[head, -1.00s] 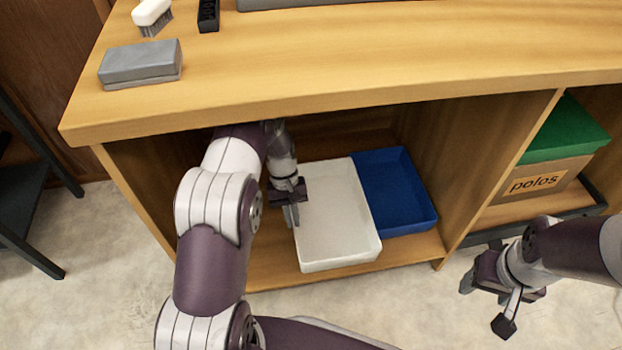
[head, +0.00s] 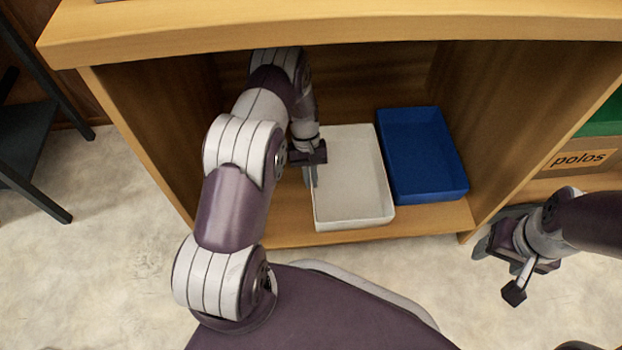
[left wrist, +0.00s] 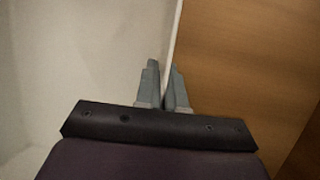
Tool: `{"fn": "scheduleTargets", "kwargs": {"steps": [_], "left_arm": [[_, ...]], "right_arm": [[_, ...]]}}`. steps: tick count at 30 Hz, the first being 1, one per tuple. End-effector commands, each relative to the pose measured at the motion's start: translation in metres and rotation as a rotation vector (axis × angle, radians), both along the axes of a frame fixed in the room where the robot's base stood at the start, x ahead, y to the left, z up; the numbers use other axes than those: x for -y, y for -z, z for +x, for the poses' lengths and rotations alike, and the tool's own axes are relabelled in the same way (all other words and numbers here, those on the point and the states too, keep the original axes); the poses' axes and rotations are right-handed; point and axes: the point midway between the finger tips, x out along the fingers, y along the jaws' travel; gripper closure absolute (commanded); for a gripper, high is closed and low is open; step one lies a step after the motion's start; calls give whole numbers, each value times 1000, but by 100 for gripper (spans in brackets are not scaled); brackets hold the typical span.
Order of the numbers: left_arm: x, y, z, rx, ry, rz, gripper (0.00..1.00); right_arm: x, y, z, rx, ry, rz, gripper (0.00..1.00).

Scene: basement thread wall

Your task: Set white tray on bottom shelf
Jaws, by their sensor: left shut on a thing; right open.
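The white tray (head: 355,180) is in the left bay of the wooden unit, on or just above the bottom shelf (head: 280,228); I cannot tell whether it touches. My left gripper (head: 312,178) is shut on the tray's left wall. In the left wrist view the two fingers (left wrist: 164,85) pinch the thin rim, with the white tray (left wrist: 90,65) interior at left and wood at right. My right gripper (head: 496,262) is open and empty, outside the unit over the floor.
A blue tray (head: 422,155) lies on the shelf close to the right of the white tray. The tabletop (head: 330,22) overhangs the bay. A box labelled "polos" (head: 580,160) stands in the right bay. A dark stand (head: 30,165) is at far left.

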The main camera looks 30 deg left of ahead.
Motion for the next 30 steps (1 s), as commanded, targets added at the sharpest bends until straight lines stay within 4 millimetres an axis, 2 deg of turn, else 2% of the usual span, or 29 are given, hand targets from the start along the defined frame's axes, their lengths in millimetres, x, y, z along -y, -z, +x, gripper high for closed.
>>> {"fn": "scheduleTargets", "kwargs": {"steps": [5,6,8,17,20,24,30], "left_arm": [[0,3,0,-1,0,-1,100],[0,2,0,-1,0,-1,82],[0,2,0,-1,0,-1,66],[0,-2,0,0,0,0,66],[-3,-19,4,2,0,1,66],[-12,-58,15,2,0,1,66],[-25,-103,30,0,1,1,66]], "right_arm": [[0,1,0,1,0,0,37],[0,0,0,0,0,0,37],[0,0,0,0,0,0,37],[0,-2,0,0,0,0,37],[0,-15,0,0,0,0,37],[0,-43,0,0,0,0,37],[0,-72,0,0,0,0,37]]}}
